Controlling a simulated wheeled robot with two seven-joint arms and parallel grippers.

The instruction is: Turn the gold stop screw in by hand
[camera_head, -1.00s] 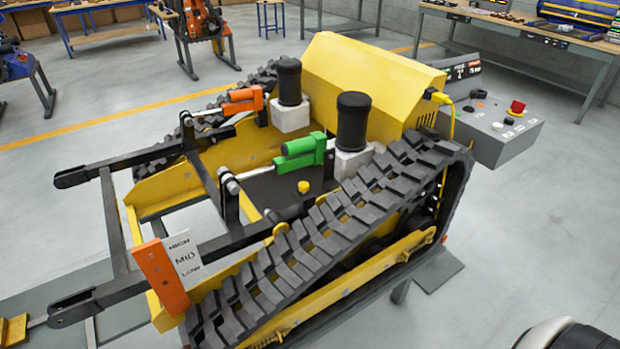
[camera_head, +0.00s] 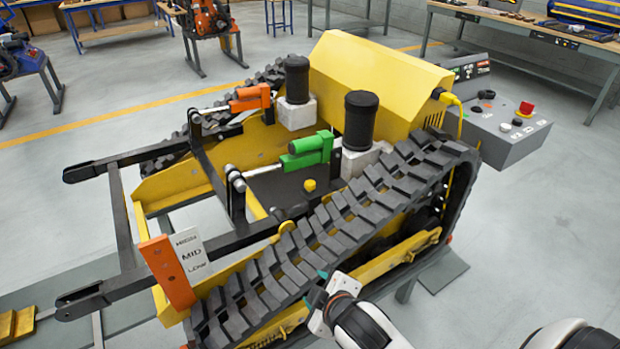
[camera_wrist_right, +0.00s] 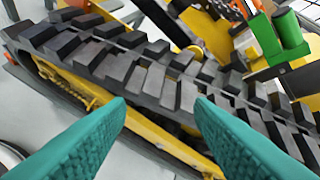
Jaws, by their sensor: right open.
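A small round gold-yellow knob (camera_head: 310,185), which looks like the gold stop screw, sits on the dark deck of the tracked carrier, just below the green cylinder (camera_head: 307,150) in the head view. In the right wrist view a rounded yellow part (camera_wrist_right: 196,50) shows beyond the track; I cannot tell if it is the same knob. My right gripper (camera_head: 320,295) is at the outer side of the near track, apart from the knob. Its teal fingers (camera_wrist_right: 160,105) are spread with nothing between them. My left gripper is not in view.
The near rubber track (camera_head: 330,220) lies between my right gripper and the deck. An orange-and-white HIGH/MID/LOW plate (camera_head: 166,272) stands at the front corner. Black lift arms (camera_head: 150,155) reach out left. A grey control box with a red button (camera_head: 525,108) is at right.

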